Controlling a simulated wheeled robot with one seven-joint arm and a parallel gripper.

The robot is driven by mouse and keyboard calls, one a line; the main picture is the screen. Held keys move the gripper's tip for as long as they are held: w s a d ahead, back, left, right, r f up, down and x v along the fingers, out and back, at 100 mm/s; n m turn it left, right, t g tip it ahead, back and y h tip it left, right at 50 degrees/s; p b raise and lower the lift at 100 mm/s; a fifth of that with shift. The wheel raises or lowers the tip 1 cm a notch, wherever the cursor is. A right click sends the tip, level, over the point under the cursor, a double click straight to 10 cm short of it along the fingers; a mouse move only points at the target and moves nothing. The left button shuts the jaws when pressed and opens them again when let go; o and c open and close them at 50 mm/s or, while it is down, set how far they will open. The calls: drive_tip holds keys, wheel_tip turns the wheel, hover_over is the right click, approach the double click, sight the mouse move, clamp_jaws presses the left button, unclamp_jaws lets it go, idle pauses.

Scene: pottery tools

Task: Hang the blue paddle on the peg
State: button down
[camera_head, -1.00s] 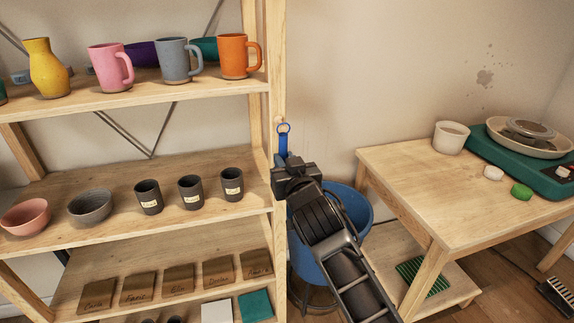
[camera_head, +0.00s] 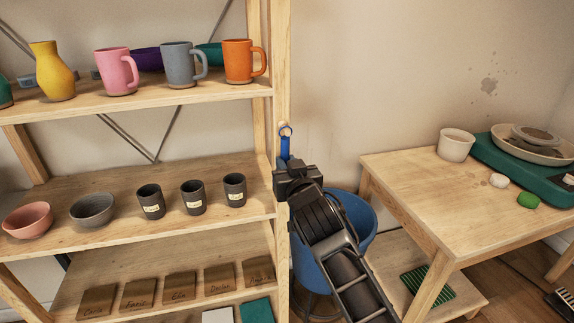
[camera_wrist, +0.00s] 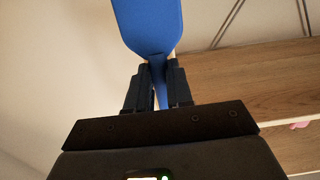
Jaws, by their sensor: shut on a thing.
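The blue paddle (camera_head: 285,148) is upright in my gripper (camera_head: 290,165), with its ring-shaped loop at the top. The light wooden peg (camera_head: 285,126) sticks out at the shelf's right post. In the head view the loop overlaps the peg's end; I cannot tell whether it is around the peg or just in front. In the wrist view my gripper (camera_wrist: 158,75) is shut on the narrow part of the paddle, and a wider blue part (camera_wrist: 148,25) spreads beyond the fingers. The peg is not seen in the wrist view.
The wooden shelf (camera_head: 90,181) stands left, with mugs (camera_head: 239,62), bowls (camera_head: 92,209) and dark cups (camera_head: 193,198). Bare wall lies between shelf and table.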

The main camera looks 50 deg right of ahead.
drive_tip(key=c, duration=0.9)
unclamp_jaws()
drive_tip(key=shift+b+v, duration=0.75)
drive_tip(key=shift+v, duration=3.15)
